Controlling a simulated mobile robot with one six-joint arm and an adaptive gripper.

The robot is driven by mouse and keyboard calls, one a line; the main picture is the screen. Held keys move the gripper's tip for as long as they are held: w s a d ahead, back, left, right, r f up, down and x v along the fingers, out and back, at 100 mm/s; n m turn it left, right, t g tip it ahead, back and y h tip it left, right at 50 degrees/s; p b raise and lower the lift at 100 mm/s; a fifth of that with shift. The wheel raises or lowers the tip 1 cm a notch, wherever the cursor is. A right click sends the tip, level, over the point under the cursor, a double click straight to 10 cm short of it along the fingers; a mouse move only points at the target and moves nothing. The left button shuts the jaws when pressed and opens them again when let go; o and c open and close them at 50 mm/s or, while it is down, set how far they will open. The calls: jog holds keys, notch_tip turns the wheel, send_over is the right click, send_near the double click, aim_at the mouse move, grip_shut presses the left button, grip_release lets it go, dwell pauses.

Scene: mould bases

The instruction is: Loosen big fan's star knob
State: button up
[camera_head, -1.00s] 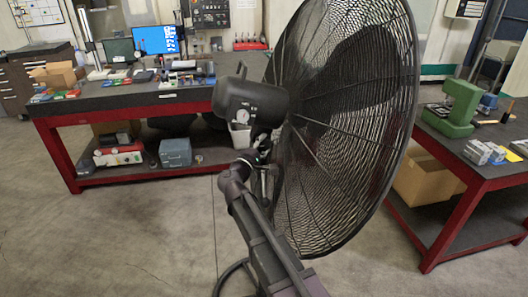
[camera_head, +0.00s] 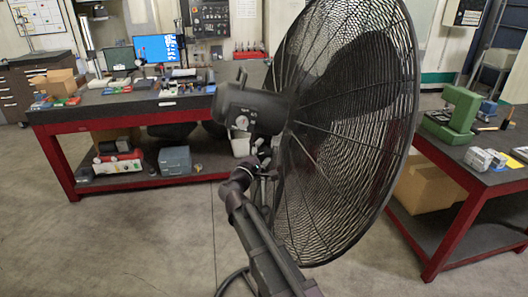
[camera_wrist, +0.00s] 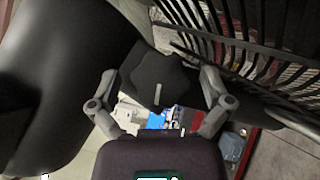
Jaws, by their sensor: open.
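The big fan (camera_head: 345,120) stands in the middle of the head view, its round black grille facing right. Its black motor housing (camera_head: 250,108) is on the left side and also fills the left of the wrist view (camera_wrist: 60,65). The dark star knob (camera_wrist: 160,80) shows in the wrist view, with a small light bar on its face. My gripper (camera_wrist: 160,76) is open, with one finger on each side of the knob; contact cannot be told. In the head view my gripper (camera_head: 262,160) is just below the motor housing, and the knob cannot be made out there.
The fan's grille wires (camera_wrist: 245,60) run close to my right finger in the wrist view. A red-framed workbench (camera_head: 125,118) stands behind on the left, another (camera_head: 450,220) on the right with a green machine (camera_head: 455,118). Open floor (camera_head: 140,240) lies at left front.

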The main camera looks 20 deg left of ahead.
jog(key=shift+r+m+g+p, duration=0.15)
jog(key=shift+m+g+p, duration=0.2)
jog(key=shift+p, duration=0.3)
jog(key=m+g+p, duration=0.1)
jog(key=p, duration=0.1)
jog(key=shift+r+m+g+p, duration=0.1)
jog(key=shift+m+g+p, duration=0.15)
jog(key=shift+m+p, duration=0.1)
jog(key=m+g+y+p, duration=0.1)
jog(key=m+g+p, duration=0.2)
jog(key=p, duration=0.2)
jog(key=shift+g+y+p, duration=0.3)
jog(key=shift+p, duration=0.1)
jog(key=p+v, duration=0.3)
jog(key=v, duration=1)
jog(key=shift+s+p, duration=0.3)
jog(key=shift+s, duration=0.15)
jog(key=shift+f, duration=0.3)
